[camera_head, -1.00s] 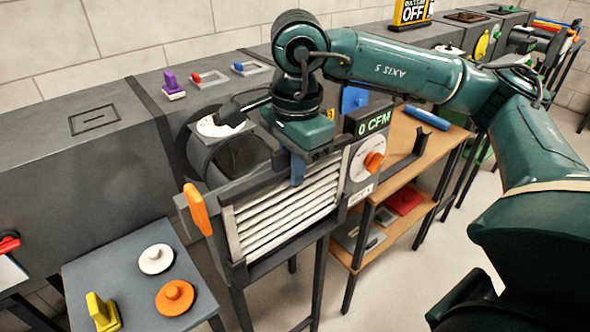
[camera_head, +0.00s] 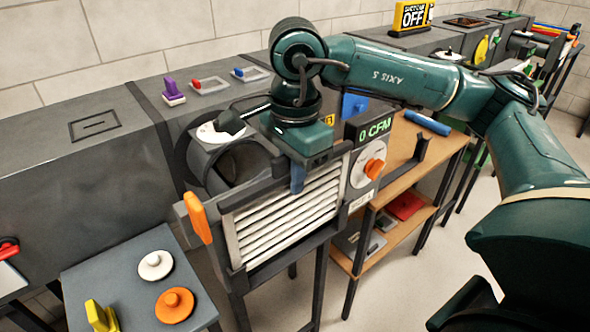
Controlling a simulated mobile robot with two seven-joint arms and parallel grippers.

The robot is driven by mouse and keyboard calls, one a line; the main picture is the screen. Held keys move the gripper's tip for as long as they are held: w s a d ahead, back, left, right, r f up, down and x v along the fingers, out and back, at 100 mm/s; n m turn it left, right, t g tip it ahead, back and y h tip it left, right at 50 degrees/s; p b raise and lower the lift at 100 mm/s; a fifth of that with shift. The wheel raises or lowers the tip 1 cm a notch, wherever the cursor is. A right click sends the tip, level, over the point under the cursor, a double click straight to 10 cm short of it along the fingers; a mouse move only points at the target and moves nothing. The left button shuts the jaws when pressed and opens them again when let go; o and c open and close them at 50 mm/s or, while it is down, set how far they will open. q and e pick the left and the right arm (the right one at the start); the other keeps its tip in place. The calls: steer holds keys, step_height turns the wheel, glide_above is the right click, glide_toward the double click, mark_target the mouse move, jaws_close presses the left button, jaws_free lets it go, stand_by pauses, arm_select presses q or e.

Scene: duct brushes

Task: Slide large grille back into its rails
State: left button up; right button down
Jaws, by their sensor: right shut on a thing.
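The large grille (camera_head: 278,225) is a panel of white slanted slats in a dark frame (camera_head: 236,262) on legs, in front of the round duct mouth (camera_head: 240,166). A blue handle (camera_head: 297,180) stands at the grille's upper edge. My right gripper (camera_head: 298,163) reaches down from above and is shut on this blue handle; its fingertips are mostly hidden by the gripper body. The grille's slats fill most of the frame's opening, but I cannot tell how far it sits in its rails. My left gripper is not in view.
An orange handle (camera_head: 197,217) rises at the frame's left end. A 0 CFM display (camera_head: 374,127) and an orange knob (camera_head: 374,168) are on the right. A wooden shelf (camera_head: 402,160) stands behind at right, and a grey side table (camera_head: 118,275) at front left.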

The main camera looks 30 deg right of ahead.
steer(key=shift+a+r+g+p, duration=0.15)
steer(key=shift+r+g+p, duration=0.2)
steer(key=shift+p, duration=0.5)
steer(key=shift+r+p, duration=0.4)
steer(key=shift+r, duration=0.25)
steer(key=shift+r+p, duration=0.5)
steer(key=shift+r, duration=0.35)
steer(key=shift+r+p, duration=0.3)
steer(key=shift+r, duration=0.25)
steer(key=shift+r+p, duration=0.65)
steer(key=shift+r, duration=0.35)
steer(key=shift+w+r+p, duration=0.1)
steer(key=shift+r+p, duration=0.35)
steer(key=shift+r, duration=0.65)
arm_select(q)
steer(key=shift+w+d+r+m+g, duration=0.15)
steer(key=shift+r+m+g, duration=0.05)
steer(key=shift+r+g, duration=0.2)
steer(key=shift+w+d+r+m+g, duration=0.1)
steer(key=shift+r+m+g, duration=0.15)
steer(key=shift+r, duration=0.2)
arm_select(e)
steer(key=shift+f, duration=0.1)
